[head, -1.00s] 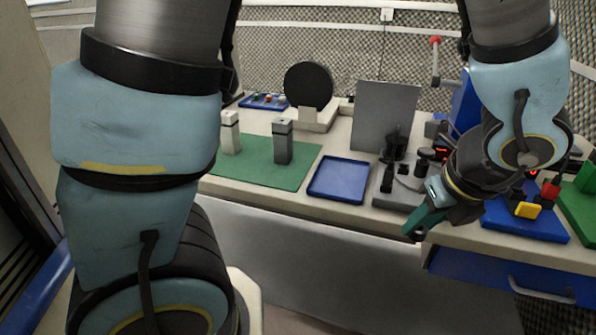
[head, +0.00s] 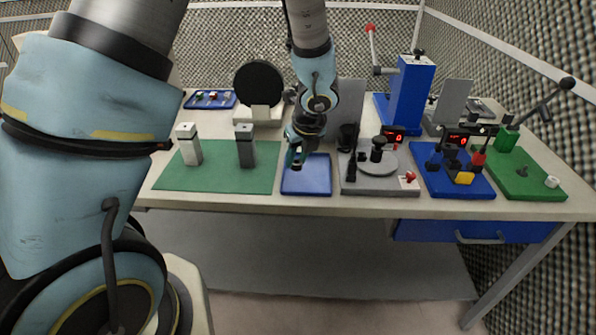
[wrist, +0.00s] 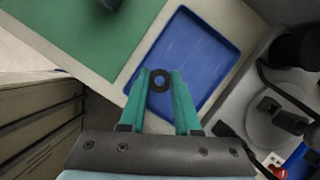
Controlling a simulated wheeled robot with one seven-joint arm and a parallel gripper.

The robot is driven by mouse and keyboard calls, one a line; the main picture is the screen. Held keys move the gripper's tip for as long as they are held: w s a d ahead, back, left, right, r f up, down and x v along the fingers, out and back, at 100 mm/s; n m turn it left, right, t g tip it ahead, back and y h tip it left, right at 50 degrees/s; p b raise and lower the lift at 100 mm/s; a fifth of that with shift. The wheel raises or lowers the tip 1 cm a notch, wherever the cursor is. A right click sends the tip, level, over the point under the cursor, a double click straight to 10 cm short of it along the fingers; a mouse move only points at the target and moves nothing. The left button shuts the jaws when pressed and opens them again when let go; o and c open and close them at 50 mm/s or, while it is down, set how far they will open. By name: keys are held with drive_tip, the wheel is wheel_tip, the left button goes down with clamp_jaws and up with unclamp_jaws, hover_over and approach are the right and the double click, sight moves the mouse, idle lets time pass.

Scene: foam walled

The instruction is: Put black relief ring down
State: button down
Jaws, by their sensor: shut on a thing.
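The black relief ring (wrist: 160,81) is between the teal fingertips of my gripper (wrist: 159,86) in the wrist view. In the head view my gripper (head: 295,159) hangs over the left rear part of the blue tray (head: 308,188). The ring is too small and dark to make out clearly there. The height of the ring above the tray is hard to tell.
A green mat (head: 215,180) with a white post (head: 189,145) and a grey post (head: 245,146) lies left of the tray. A grey fixture (head: 380,184) with a round plate stands close on the right. A black disc (head: 259,84) on a stand is behind.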

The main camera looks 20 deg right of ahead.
sight(299, 166)
drive_tip(key=shift+f+b, duration=0.35)
drive_tip(key=shift+f, duration=1.65)
drive_tip(key=shift+f, duration=0.15)
drive_tip(key=c, duration=0.9)
unclamp_jaws()
